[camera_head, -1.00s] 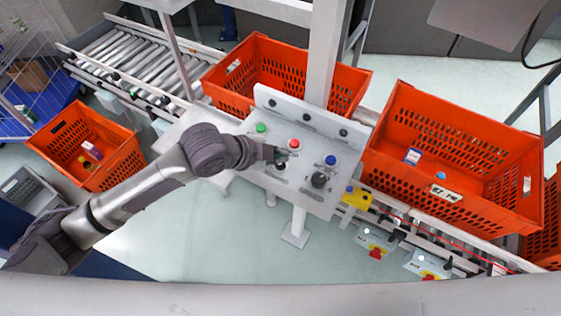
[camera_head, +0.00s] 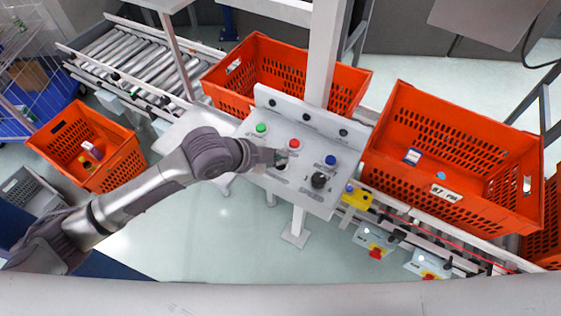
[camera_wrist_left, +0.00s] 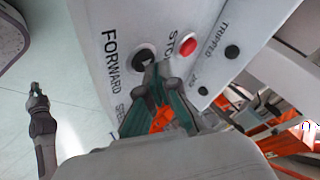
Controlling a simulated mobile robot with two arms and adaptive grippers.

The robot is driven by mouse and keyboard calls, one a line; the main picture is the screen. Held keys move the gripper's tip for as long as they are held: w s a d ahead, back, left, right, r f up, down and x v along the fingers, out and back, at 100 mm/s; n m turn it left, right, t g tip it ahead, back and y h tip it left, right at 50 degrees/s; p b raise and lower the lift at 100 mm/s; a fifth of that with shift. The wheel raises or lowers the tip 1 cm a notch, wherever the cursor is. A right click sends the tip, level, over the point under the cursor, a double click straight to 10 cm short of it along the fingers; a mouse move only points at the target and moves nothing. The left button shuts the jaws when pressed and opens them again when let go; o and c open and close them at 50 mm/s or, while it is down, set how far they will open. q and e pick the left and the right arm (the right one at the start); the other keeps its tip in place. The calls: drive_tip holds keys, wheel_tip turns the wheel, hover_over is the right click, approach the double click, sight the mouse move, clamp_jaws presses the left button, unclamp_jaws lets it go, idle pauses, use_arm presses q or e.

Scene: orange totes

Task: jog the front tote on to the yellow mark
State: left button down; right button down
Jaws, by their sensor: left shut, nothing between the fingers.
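An orange tote with a white label (camera_head: 446,194) stands on the right part of the conveyor. Another orange tote (camera_head: 235,70) stands behind the button panel (camera_head: 262,178); I cannot tell for sure which is the front one. A yellow block (camera_head: 357,197) sits on the rail left of the labelled tote. My left gripper (camera_head: 284,157) is shut and empty at the panel, below the red button (camera_head: 294,143). In the left wrist view its tips (camera_wrist_left: 160,78) are by the black button (camera_wrist_left: 144,58) labelled FORWARD; contact is unclear. A dark gripper (camera_wrist_left: 38,90), apparently my right one, shows there.
The panel also has a green button (camera_head: 261,128), a blue button (camera_head: 330,160) and a black knob (camera_head: 318,180). A grey post rises behind it. A third orange tote (camera_head: 110,165) is at left, near the roller conveyor (camera_head: 130,60). The floor in front is clear.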

use_arm(q)
drive_tip(key=shift+f, duration=0.45)
drive_tip(key=shift+r, duration=0.1)
idle(0.4)
drive_tip(key=shift+r+p, duration=0.85)
drive_tip(key=shift+p, duration=0.1)
drive_tip(key=shift+r, duration=0.1)
wheel_tip(320, 180, up, 5)
drive_tip(key=p, duration=0.5)
idle(0.4)
